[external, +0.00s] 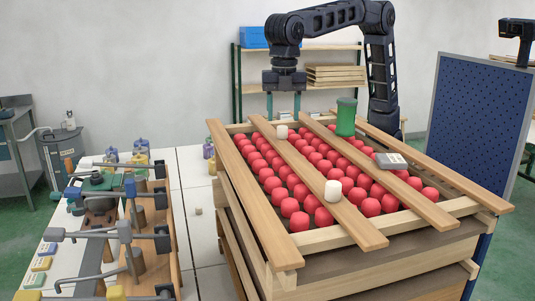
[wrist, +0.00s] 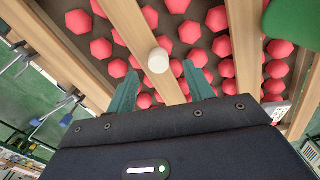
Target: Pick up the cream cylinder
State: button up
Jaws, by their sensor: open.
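Two small cream cylinders stand on the same wooden slat: one far cylinder (external: 282,131) near the slat's back end, and one near cylinder (external: 333,190) toward the front. My gripper (external: 284,106) hangs pointing down just above the far cylinder, with its two green fingers spread and nothing between them. In the wrist view a cream cylinder (wrist: 158,60) sits on a slat just beyond my fingertips (wrist: 161,78), roughly centred between them. The fingers do not appear to touch it. The other cylinder is not seen in the wrist view.
Wooden slats (external: 370,148) cross a tray of several red pieces (external: 290,207). A green jar (external: 346,117) stands right of my gripper, and a grey labelled block (external: 391,160) lies farther right. A bench with clamps (external: 120,230) stands at left.

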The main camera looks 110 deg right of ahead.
aim_at(282, 127)
notch_tip(282, 127, down, 4)
jog(key=shift+w+r, duration=0.1)
jog(key=shift+r, duration=0.15)
jog(key=shift+c, duration=0.4)
jog(key=c, duration=1)
notch_tip(282, 127, up, 20)
jog(key=shift+r, duration=0.1)
